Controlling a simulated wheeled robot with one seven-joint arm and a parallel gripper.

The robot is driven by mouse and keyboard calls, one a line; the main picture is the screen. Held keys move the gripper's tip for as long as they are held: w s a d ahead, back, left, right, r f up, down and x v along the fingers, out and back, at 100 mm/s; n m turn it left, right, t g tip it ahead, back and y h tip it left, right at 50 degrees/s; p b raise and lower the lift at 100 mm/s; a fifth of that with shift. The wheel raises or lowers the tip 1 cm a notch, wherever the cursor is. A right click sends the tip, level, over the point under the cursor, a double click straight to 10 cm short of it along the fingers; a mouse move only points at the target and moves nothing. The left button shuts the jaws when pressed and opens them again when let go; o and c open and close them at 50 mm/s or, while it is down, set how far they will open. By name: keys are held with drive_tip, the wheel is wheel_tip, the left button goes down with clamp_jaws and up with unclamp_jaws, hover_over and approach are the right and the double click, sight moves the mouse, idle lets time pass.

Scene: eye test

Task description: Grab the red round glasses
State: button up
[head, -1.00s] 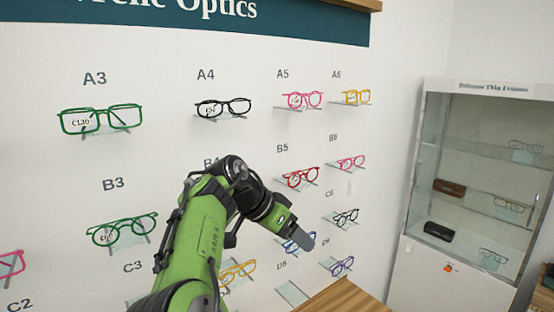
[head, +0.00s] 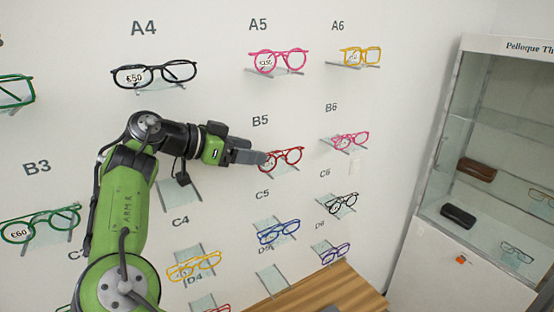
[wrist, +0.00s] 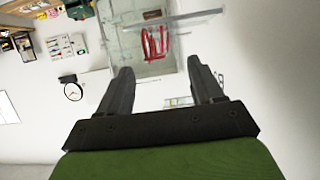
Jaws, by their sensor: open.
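The red round glasses (head: 286,158) sit on a small clear shelf under the label B5 in the head view. In the wrist view the red glasses (wrist: 154,43) show ahead of the fingertips, a little left of the middle between them, on the clear shelf (wrist: 150,58). My gripper (head: 262,158) is just left of the red glasses in the head view, its fingertips overlapping their left edge. My gripper (wrist: 160,75) is open with nothing between its fingers in the wrist view. I cannot tell whether the fingers touch the glasses.
Pink glasses (head: 278,61) are above at A5, and pink glasses (head: 351,140) are to the right at B6. Blue glasses (head: 279,232) are below at C5. A wooden top (head: 325,290) is at the bottom, and a glass cabinet (head: 448,150) stands at the right.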

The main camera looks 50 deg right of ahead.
sight(274, 149)
drive_tip(key=x, duration=0.6)
drive_tip(key=shift+d+f, duration=0.2)
drive_tip(key=shift+d, duration=0.25)
drive_tip(key=shift+a+r, duration=0.1)
drive_tip(key=shift+a, duration=0.1)
drive_tip(key=c, duration=0.5)
drive_tip(key=shift+d, duration=0.1)
drive_tip(key=c, duration=0.5)
drive_tip(key=shift+r, duration=0.6)
drive_tip(key=shift+c, duration=0.2)
wheel_tip(274, 149, up, 3)
drive_tip(key=shift+f+p, duration=0.1)
drive_tip(key=shift+p, duration=0.2)
drive_tip(key=w+a, duration=0.1)
drive_tip(key=a, duration=0.4)
drive_tip(key=w+a+p, duration=0.1)
drive_tip(key=w+a, duration=0.1)
drive_tip(key=a, duration=0.4)
drive_tip(key=w+a, duration=0.2)
drive_tip(key=a, duration=0.4)
drive_tip(key=shift+w+a+f, duration=0.15)
drive_tip(key=shift+w+f, duration=0.1)
